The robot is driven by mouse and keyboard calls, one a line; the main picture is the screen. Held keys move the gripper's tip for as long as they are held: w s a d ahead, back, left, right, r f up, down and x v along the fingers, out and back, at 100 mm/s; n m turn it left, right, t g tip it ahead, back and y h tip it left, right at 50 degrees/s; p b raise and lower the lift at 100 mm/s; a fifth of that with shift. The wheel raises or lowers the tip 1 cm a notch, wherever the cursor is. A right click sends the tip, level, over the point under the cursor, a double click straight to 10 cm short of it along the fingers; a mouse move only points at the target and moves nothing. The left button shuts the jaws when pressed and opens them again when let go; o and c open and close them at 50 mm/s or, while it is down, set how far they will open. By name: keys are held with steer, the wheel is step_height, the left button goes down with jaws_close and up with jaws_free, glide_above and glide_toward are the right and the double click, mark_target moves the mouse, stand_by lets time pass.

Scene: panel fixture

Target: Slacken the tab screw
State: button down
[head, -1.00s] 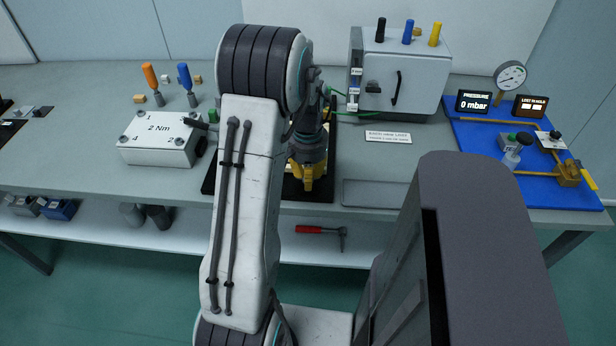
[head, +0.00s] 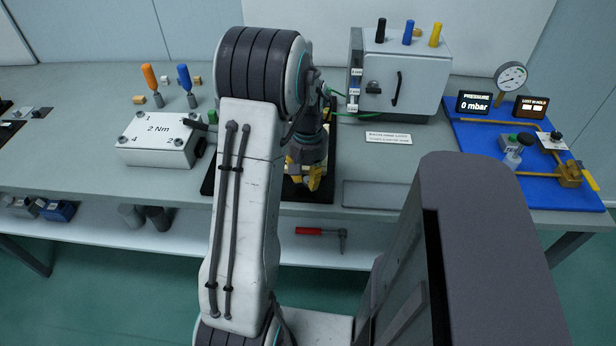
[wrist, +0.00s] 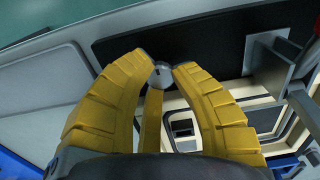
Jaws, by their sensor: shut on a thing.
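In the wrist view, a small grey round screw head with a dark slot (wrist: 162,72) sits between the tips of my yellow gripper fingers (wrist: 163,79). The fingers close around it from both sides. In the head view, my gripper (head: 308,178) points down over the front part of a black base plate (head: 322,194). My arm hides most of the panel fixture there, and the screw cannot be seen in that view. In the wrist view, a pale frame with dark openings (wrist: 250,117) lies below and behind the fingers.
A white 2 Nm block (head: 158,152) stands left of the base plate, with orange and blue drivers (head: 187,85) behind it. A grey cabinet (head: 400,75) stands behind right, a blue board with a gauge (head: 480,150) further right. A red-handled tool (head: 318,231) lies on the lower shelf.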

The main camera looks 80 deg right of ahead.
steer(key=shift+a+f, duration=0.1)
steer(key=c, duration=1.3)
jaws_free()
